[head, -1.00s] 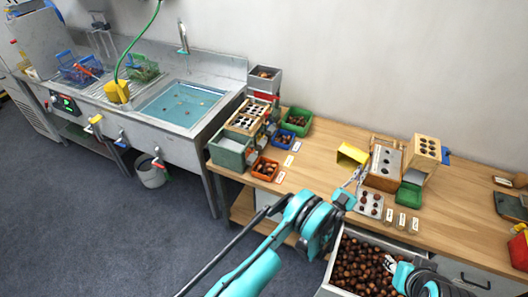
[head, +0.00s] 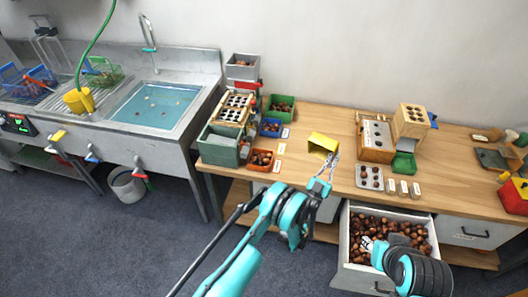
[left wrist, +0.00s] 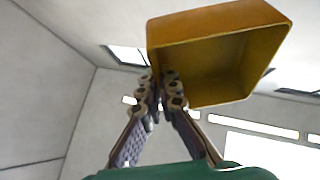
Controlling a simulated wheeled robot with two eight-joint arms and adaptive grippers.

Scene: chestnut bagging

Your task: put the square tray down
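The square tray (head: 323,143) is yellow and open-faced. It is tipped on its side, its open face turned sideways, and appears above the wooden bench in the head view. My left gripper (head: 328,166) is shut on its wall. In the left wrist view the tray (left wrist: 215,60) fills the upper right, and both fingers (left wrist: 160,88) meet at its lower left edge. The tray looks empty from this side. My right gripper (head: 368,246) is low over the chestnut drawer, its fingertips against the chestnuts; their opening is unclear.
The wooden bench (head: 312,184) has clear room below and left of the tray. An orange-red bin (head: 261,160) is left. The chestnut drawer (head: 344,262) is open.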

